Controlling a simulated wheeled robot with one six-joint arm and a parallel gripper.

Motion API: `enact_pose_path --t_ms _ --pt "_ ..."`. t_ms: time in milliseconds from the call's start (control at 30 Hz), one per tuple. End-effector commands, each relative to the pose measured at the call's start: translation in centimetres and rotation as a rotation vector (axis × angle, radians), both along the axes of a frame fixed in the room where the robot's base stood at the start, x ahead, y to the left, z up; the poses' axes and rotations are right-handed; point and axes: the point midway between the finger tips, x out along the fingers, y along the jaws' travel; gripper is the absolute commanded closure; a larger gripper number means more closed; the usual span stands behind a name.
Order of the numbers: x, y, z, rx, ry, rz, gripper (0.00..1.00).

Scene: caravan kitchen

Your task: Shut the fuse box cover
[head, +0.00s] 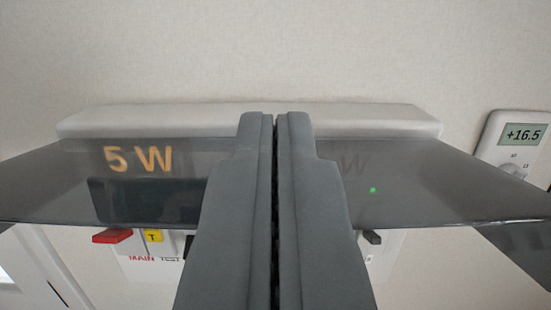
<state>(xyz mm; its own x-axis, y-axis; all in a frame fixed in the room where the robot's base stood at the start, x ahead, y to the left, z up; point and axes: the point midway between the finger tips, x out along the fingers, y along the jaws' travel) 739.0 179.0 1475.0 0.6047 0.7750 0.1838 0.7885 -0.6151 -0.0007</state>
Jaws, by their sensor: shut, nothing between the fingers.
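The fuse box (80,124) is a pale housing on the wall, spanning the middle of the view. Its smoky see-through cover (440,185) stands open, sticking out from the top of the box towards me, with its front edge low in the picture. Through it show an orange "5 W" readout and a green light. Below the cover's edge are a red MAIN switch (112,236), a yellow T button (153,236) and a dark switch (372,237). My gripper (275,120) is shut and empty, over the cover's middle and hiding part of it. I cannot tell whether it touches the cover.
A white thermostat (512,145) reading +16.5 is on the wall at the right, partly behind the cover's right side. The pale wall (270,50) above the box is bare. A white frame edge shows at lower left.

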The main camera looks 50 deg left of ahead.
Motion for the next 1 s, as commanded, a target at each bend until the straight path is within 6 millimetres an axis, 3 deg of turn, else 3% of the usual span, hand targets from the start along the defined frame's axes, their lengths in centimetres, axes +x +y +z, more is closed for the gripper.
enact_pose_path --t_ms 367,1000 --pt "0.0 -0.1 -0.1 0.002 -0.002 0.0 1.0" --pt "-0.3 -2.1 -1.4 0.069 -0.054 -0.001 1.0"
